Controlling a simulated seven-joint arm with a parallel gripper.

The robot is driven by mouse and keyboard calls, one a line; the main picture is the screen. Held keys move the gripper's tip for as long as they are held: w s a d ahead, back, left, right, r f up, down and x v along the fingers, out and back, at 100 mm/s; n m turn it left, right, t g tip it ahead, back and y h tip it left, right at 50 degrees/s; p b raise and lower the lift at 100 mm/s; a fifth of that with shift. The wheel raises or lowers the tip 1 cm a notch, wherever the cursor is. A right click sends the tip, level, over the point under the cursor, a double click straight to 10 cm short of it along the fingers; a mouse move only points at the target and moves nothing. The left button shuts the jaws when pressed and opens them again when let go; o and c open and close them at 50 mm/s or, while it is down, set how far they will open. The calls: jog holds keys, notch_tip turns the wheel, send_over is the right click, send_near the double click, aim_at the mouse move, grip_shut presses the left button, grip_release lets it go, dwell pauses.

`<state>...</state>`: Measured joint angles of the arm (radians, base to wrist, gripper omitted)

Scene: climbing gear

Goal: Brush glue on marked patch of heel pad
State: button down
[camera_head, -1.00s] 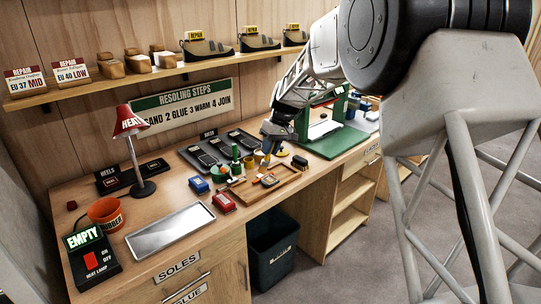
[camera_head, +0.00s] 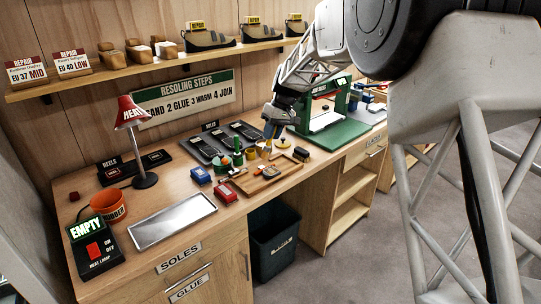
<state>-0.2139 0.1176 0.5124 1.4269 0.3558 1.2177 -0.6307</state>
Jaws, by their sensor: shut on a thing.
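A wooden tray (camera_head: 290,172) lies on the workbench near its front edge, with small dark and orange pieces in it. The heel pad and its marked patch are too small to tell apart there. My gripper (camera_head: 269,147) is above the bench, just behind the tray, pointing down by the yellow tin (camera_head: 263,153). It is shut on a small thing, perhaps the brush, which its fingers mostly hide. A green pot (camera_head: 237,158) stands to the left of the gripper.
A blue box (camera_head: 200,175) and a red box (camera_head: 225,193) sit left of the tray. A green press (camera_head: 328,130) stands at the right.

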jog(key=shift+w+f, duration=0.1)
jog(key=shift+w, duration=0.1)
jog(key=shift+w+a+f+g+h, duration=0.1)
jog(key=shift+w+f+g+h, duration=0.1)
jog(key=shift+w, duration=0.3)
jog(key=shift+w+a+f+g+h, duration=0.1)
jog(key=shift+w+f+g, duration=0.1)
jog(key=shift+w, duration=0.3)
jog(key=shift+r, duration=0.1)
jog(key=shift+r, duration=0.3)
jog(key=shift+f, duration=0.1)
